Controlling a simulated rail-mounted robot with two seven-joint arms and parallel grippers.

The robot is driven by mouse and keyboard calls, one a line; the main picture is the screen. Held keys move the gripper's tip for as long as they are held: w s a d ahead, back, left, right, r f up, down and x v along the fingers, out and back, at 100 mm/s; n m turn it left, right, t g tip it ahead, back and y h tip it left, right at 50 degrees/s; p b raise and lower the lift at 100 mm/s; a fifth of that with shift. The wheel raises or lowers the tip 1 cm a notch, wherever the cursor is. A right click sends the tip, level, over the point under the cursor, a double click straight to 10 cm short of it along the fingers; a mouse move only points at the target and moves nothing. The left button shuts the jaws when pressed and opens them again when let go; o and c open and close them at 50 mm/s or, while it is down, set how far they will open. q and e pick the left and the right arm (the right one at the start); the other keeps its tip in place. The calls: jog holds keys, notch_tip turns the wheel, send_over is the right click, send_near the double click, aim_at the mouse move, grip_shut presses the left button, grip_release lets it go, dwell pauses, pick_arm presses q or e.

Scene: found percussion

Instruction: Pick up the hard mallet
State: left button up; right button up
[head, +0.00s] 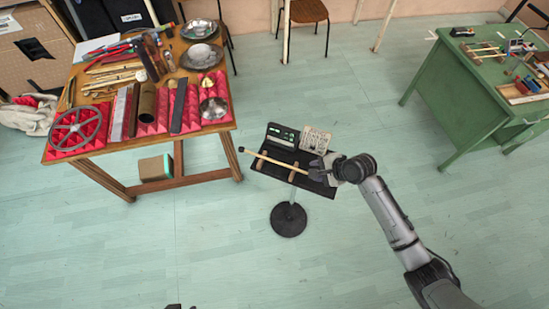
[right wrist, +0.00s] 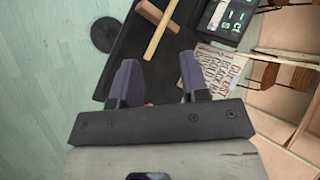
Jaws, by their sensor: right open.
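The hard mallet (head: 275,160) is a long pale wooden stick with a small dark tip at its left end. It lies across wooden rests on the black stand tray (head: 318,187). My right gripper (head: 322,169) is at the stick's right end, above the tray's right side. In the right wrist view the stick (right wrist: 162,30) ends just ahead of the gap between my spread fingers (right wrist: 157,76), and no grip on it shows. At the head view's bottom edge, small dark tips (head: 180,306) may be my left gripper, mostly cut off.
The stand's round base (head: 289,219) is on the floor. A small display (head: 282,136) and a written card (head: 315,139) are at the tray's back. A wooden table (head: 205,136) with percussion objects is at left, a green desk (head: 440,95) at right.

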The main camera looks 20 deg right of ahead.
jog(key=m, duration=0.4)
jog(key=m+t+b, duration=0.1)
jog(key=m+b, duration=0.1)
jog(key=m, duration=0.3)
send_near(286, 165)
jog(key=w+f, duration=0.1)
jog(key=w+a+f, duration=0.1)
jog(key=shift+f+y, duration=0.3)
jog(key=shift+f, duration=0.05)
jog(key=shift+b+x, duration=0.45)
jog(key=shift+x, duration=2.35)
jog(key=shift+a, duration=0.15)
jog(key=c, duration=0.4)
grip_shut()
